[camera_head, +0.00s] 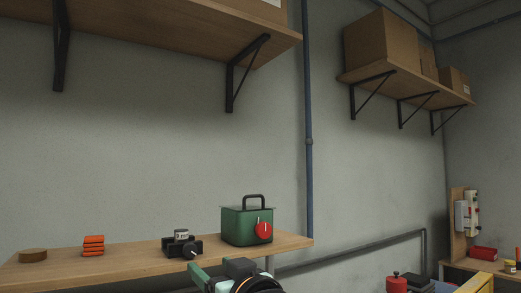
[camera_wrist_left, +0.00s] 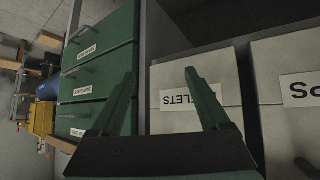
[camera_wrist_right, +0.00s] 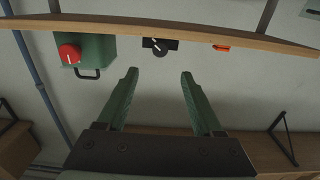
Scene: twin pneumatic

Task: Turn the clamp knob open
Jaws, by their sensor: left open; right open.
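I cannot tell which knob is the clamp's. My right gripper (camera_wrist_right: 158,75) is open and empty, apart from both. My left gripper (camera_wrist_left: 159,73) is open and empty before drawers and pale bins.
The wooden shelf (camera_head: 130,265) also holds orange pieces (camera_head: 93,245) and a round brown item (camera_head: 33,255). A bracketed shelf (camera_head: 270,48) overhangs above. Green drawers (camera_wrist_left: 100,65) and labelled bins (camera_wrist_left: 205,100) are close to my left gripper. A blue pipe (camera_head: 308,150) runs down the wall.

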